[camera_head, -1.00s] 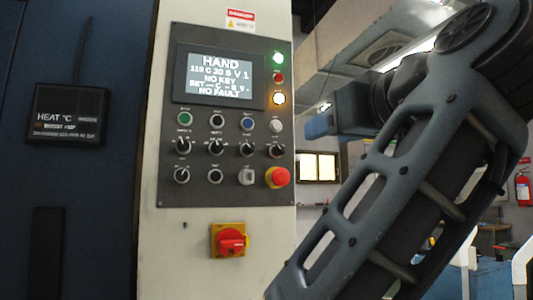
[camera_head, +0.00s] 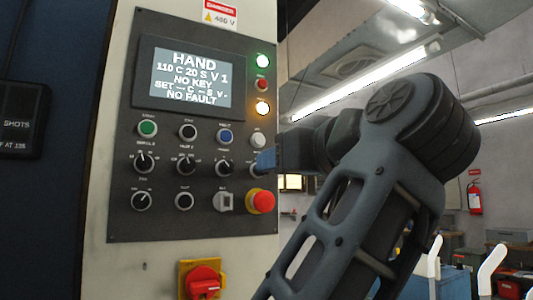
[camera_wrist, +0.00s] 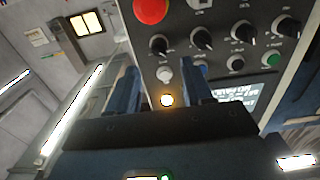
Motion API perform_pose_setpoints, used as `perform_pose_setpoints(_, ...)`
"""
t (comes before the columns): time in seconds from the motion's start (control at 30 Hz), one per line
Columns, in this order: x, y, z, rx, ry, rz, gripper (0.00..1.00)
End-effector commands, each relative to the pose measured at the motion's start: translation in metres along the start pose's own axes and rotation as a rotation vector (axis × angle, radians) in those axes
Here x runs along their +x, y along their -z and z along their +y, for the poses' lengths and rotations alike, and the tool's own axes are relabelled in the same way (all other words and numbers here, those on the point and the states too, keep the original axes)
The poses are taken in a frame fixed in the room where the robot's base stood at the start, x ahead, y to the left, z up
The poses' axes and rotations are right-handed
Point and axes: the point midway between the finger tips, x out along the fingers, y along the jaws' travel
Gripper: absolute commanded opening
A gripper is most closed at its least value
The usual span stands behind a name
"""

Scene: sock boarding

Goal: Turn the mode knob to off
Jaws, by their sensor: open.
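The control panel (camera_head: 120,190) fills the left of the head view; its screen (camera_head: 190,78) reads HAND and NO FAULT. A row of black selector knobs includes a left knob (camera_head: 145,162), a second (camera_head: 186,163) and a third (camera_head: 223,164). A rightmost knob (camera_wrist: 158,45) shows in the wrist view. The labels are too small to tell which is the mode knob. My gripper (camera_wrist: 163,72) is open and empty. In the head view, its blue finger (camera_head: 266,160) overlaps the panel's right edge, partly covering the rightmost knob. Contact cannot be told.
A red emergency stop button (camera_head: 260,201) sits just below the fingers, beside a grey key switch (camera_head: 223,201). A white button (camera_head: 258,139) and a lit amber lamp (camera_head: 262,108) are above. A red-and-yellow rotary switch (camera_head: 202,281) is below the panel.

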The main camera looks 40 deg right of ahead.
Motion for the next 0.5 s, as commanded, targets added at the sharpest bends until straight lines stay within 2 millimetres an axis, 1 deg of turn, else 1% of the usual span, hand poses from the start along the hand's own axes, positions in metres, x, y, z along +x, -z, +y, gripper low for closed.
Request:
perform_pose_setpoints(0.03, 0.003, 0.005, 0.000, -0.001, 0.000, -0.004, 0.51)
perform_pose_setpoints(0.2, 0.010, 0.005, 0.000, -0.002, -0.001, -0.003, 0.51)
perform_pose_setpoints(0.23, 0.017, 0.001, 0.000, -0.002, 0.000, -0.003, 0.51)
perform_pose_setpoints(0.3, 0.030, 0.000, 0.000, -0.001, 0.000, -0.003, 0.51)
perform_pose_setpoints(0.4, 0.043, 0.001, 0.001, -0.001, -0.001, -0.001, 0.51)
perform_pose_setpoints(0.5, 0.053, 0.000, 0.001, 0.000, -0.001, 0.000, 0.51)
